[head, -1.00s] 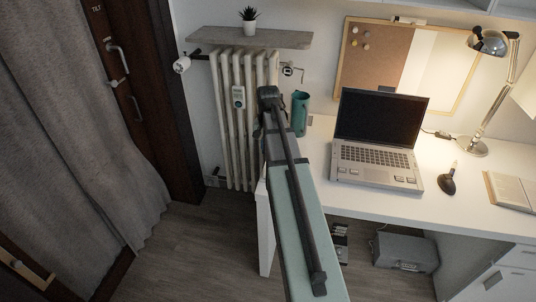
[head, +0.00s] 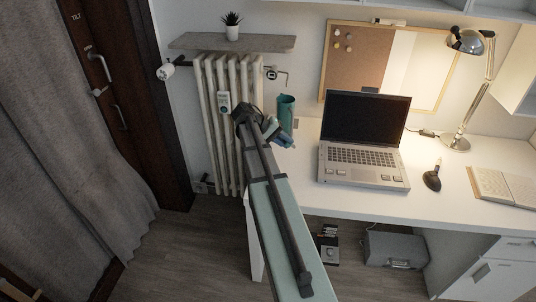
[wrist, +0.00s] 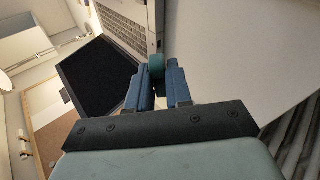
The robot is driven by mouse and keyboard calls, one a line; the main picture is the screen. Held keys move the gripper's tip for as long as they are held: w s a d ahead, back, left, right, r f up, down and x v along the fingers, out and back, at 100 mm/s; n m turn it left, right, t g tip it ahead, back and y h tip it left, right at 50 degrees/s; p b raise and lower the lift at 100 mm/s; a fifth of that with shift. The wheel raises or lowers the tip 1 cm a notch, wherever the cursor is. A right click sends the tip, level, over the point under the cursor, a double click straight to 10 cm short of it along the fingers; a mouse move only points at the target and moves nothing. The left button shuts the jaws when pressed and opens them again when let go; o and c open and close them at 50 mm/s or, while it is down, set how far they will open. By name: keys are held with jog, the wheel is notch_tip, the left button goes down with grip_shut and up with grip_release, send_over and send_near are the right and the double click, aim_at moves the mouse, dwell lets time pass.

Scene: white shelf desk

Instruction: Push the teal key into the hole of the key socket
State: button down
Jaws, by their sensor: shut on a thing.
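In the wrist view, a small rounded teal piece (wrist: 157,65), which looks like the teal key, sits between the tips of my gripper's two blue fingers (wrist: 158,80). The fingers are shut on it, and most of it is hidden.
An open laptop (head: 362,176), a dark mouse-like object (head: 432,180), an open book (head: 505,187) and a lamp (head: 456,143) are on the white desk (head: 440,215). A shelf (head: 200,41) holds a plant above the radiator (head: 208,110).

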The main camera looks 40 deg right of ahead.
jog(key=w+d+r+n+t+h, duration=0.2)
jog(key=w+d+r+n+t, duration=0.1)
jog(key=w+r+n+t, duration=0.25)
jog(key=w+d+r+n+t+h, duration=0.25)
jog(key=w+r+n+t, duration=0.2)
jog(key=r, duration=0.25)
jog(key=w+a+r+n+t, duration=0.2)
jog(key=w+a+n+t, duration=0.1)
jog(key=t, duration=0.4)
jog(key=shift+w+a+r+n+y, duration=0.2)
jog(key=shift+w+r+n+y, duration=0.15)
jog(key=shift+w+n, duration=0.6)
jog(key=shift+t, duration=0.3)
jog(key=shift+w, duration=0.1)
jog(key=shift+x, duration=2.85)
jog(key=shift+x, duration=1.45)
